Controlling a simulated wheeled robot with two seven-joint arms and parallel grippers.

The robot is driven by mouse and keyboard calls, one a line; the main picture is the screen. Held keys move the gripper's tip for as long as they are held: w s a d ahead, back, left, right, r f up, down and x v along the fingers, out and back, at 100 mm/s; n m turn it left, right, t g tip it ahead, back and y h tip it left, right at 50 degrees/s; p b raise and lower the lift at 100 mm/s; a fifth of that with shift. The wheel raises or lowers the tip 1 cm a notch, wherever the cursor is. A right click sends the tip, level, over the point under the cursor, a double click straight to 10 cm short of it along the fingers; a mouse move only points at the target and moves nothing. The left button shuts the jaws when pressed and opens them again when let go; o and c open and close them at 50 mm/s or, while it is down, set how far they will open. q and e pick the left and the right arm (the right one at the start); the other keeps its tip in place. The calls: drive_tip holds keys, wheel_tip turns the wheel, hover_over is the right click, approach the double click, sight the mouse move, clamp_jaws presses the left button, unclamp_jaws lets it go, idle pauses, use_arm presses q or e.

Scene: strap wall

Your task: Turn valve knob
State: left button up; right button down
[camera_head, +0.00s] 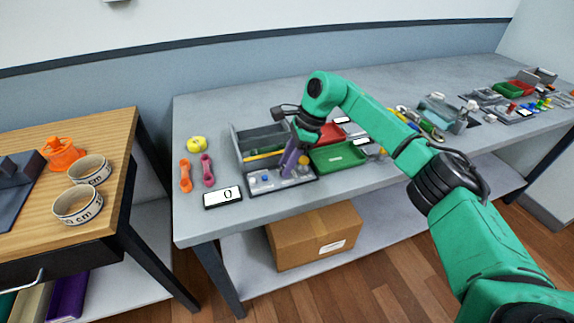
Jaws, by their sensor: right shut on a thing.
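My right gripper (291,165) reaches down at the front right part of a small grey panel (262,187) on the grey workbench. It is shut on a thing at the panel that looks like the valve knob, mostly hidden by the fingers. A yellow-orange part (303,160) shows right beside the fingers; I cannot tell whether it is part of the knob. A small blue knob (266,178) sits on the panel, left of the gripper and apart from it. How far the held knob is turned cannot be seen. My left gripper is out of view.
A grey divided bin (240,140) stands behind the panel, and a green tray (345,157) to its right. Several tools and parts fill the bench's right side.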

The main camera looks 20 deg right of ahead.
drive_tip(key=shift+w+n+g, duration=0.1)
drive_tip(key=shift+n+g, duration=0.2)
drive_tip(key=shift+n, duration=0.5)
drive_tip(key=shift+r, duration=0.1)
drive_tip(key=c, duration=0.8)
unclamp_jaws()
drive_tip(key=shift+c, duration=0.2)
drive_tip(key=shift+d+r, duration=0.25)
drive_tip(key=shift+r, duration=0.15)
drive_tip(key=v, duration=1.3)
drive_tip(key=shift+r, duration=0.3)
drive_tip(key=shift+w, duration=0.1)
